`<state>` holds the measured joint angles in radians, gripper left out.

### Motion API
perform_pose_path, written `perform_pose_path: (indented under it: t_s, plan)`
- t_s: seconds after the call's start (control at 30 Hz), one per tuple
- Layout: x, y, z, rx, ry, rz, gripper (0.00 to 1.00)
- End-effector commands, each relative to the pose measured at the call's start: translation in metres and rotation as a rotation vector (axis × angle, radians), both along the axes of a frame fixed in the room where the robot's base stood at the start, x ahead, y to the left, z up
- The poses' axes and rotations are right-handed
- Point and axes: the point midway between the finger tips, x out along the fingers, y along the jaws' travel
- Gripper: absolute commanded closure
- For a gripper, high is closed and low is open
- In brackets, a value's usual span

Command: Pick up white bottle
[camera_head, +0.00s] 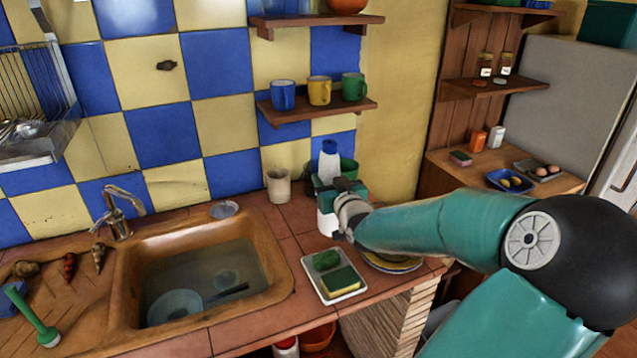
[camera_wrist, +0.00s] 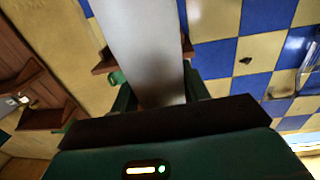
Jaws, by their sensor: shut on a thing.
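The white bottle (camera_head: 328,166) with a blue cap stands upright at the back right of the sink counter. My gripper (camera_head: 337,188) is shut around its middle, with white showing above and below the jaws. In the wrist view, the white bottle (camera_wrist: 143,45) fills the space between the dark green fingers of my gripper (camera_wrist: 160,98). I cannot tell whether the bottle's base touches the counter.
A white tray (camera_head: 345,293) with sponges lies in front. Plates (camera_head: 392,264) sit under my arm. A shelf (camera_head: 318,110) with mugs hangs above.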

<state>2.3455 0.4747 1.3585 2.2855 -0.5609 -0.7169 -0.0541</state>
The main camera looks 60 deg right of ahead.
Motion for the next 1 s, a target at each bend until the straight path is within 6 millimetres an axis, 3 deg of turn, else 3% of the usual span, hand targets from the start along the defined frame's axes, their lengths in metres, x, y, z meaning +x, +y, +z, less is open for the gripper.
perform_pose_path:
  t_s: [0.4,1.0]
  plan:
    - [-0.043,0.011,0.019,-0.001,-0.002,-0.002,0.77]
    - [-0.052,0.015,0.025,-0.001,-0.001,0.001,0.77]
